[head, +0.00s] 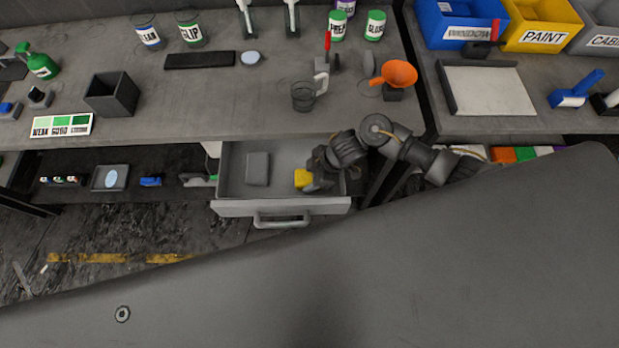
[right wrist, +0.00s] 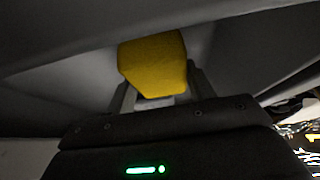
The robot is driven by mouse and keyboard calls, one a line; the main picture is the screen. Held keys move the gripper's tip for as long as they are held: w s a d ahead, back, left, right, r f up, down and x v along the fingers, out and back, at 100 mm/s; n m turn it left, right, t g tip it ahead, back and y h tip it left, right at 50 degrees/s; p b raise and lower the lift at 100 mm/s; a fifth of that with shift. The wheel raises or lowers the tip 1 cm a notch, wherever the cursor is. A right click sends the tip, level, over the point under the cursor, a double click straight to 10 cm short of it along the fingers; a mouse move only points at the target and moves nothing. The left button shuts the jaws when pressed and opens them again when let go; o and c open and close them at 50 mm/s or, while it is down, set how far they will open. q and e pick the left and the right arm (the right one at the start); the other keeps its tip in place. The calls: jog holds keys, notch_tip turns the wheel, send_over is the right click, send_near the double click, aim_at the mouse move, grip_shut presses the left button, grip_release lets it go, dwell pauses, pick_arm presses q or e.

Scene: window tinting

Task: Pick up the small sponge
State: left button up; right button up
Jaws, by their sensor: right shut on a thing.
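The small yellow sponge (head: 302,178) is in the open drawer (head: 235,207) under the workbench, toward the drawer's right half. My right gripper (head: 312,182) reaches into the drawer from the right and is shut on the sponge. In the right wrist view the sponge (right wrist: 153,63) sits between the two fingers of the gripper (right wrist: 157,97). I cannot tell whether the sponge still touches the drawer floor. My left gripper is not in view.
A flat grey pad (head: 257,169) lies in the drawer's left half. The workbench (head: 215,105) overhangs the drawer's back. The drawer handle (head: 281,220) sticks out in front.

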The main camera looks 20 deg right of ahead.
aim_at(309, 175)
notch_tip(309, 175, up, 8)
jog(key=shift+r+p, duration=0.1)
jog(key=shift+p, duration=0.35)
jog(key=o, duration=0.3)
jog(key=shift+c, duration=0.9)
jog(key=shift+w+d+r, duration=0.1)
jog(key=shift+w+r, duration=0.2)
jog(key=shift+c, duration=0.3)
jog(key=w+d+r+m+t+b, duration=0.1)
jog(key=w+d+r+b, duration=0.35)
jog(key=r, duration=0.35)
jog(key=s+d+r+m+t+h+b, duration=0.1)
jog(key=s+d+r+m+b, duration=0.1)
jog(key=d+r, duration=0.5)
jog(key=shift+r+m+b, duration=0.5)
jog(key=shift+m+b, duration=0.05)
jog(key=shift+m, duration=0.15)
